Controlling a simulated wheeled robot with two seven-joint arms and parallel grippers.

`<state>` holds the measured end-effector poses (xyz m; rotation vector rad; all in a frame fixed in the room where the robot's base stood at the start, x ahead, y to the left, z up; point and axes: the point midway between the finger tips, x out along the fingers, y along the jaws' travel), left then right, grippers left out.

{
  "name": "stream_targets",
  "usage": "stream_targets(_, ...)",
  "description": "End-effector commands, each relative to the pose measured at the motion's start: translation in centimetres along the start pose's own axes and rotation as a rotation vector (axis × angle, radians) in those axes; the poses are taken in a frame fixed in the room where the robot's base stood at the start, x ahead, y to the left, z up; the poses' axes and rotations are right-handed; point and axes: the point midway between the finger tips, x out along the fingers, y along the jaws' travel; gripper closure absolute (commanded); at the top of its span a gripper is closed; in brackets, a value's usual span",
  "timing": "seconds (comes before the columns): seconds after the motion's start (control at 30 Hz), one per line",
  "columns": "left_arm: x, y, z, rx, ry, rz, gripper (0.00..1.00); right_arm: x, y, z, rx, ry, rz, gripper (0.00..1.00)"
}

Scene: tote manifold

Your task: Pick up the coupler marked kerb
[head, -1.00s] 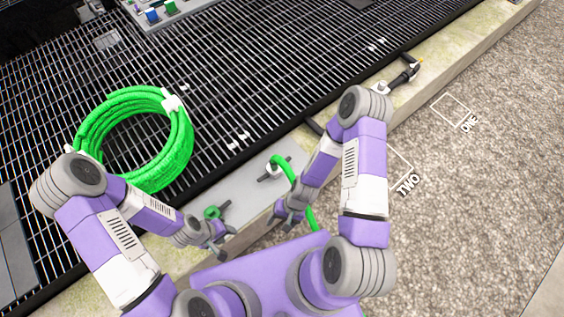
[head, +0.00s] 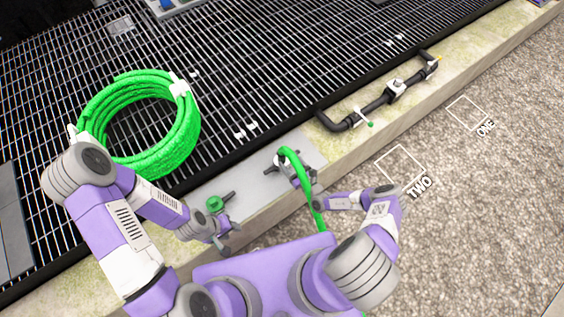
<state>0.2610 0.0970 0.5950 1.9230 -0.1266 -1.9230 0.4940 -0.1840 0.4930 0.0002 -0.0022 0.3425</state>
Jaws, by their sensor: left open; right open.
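A green hose (head: 309,196) curves up to a dark fitting with grey arms (head: 270,171) on the pale plate. A second fitting with a green cap (head: 214,203) sits further left on the same plate. No kerb marking is readable on either, so I cannot tell which coupler is meant. My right gripper (head: 297,174) is open, close beside the hose's upper end; small overlapping parts hide whether it touches. My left gripper (head: 222,238) is open and empty, just below the green-capped fitting.
A green hose coil (head: 97,118) lies on the black grating (head: 240,60). A black pipe with valves (head: 372,107) runs along the concrete kerb (head: 460,85). Gravel with white squares marked ONE and TWO (head: 420,187) is open at right.

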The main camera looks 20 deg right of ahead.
Motion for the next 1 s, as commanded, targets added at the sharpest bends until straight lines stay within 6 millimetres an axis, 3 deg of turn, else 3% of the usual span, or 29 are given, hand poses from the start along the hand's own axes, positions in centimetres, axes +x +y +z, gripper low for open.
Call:
stream_targets(0.33,2.0,-0.8,-0.1,0.000,0.000,0.000,0.57,4.8,0.5,-0.2,-0.001,0.001,0.005,0.34)
stream_targets(0.67,2.0,-0.8,-0.1,0.000,0.000,0.000,0.57,5.4,0.5,0.0,0.000,0.002,0.005,0.35)
stream_targets(1.0,2.0,-0.8,-0.1,0.000,0.000,0.000,0.57,5.4,0.5,0.0,0.000,0.002,0.006,0.87)
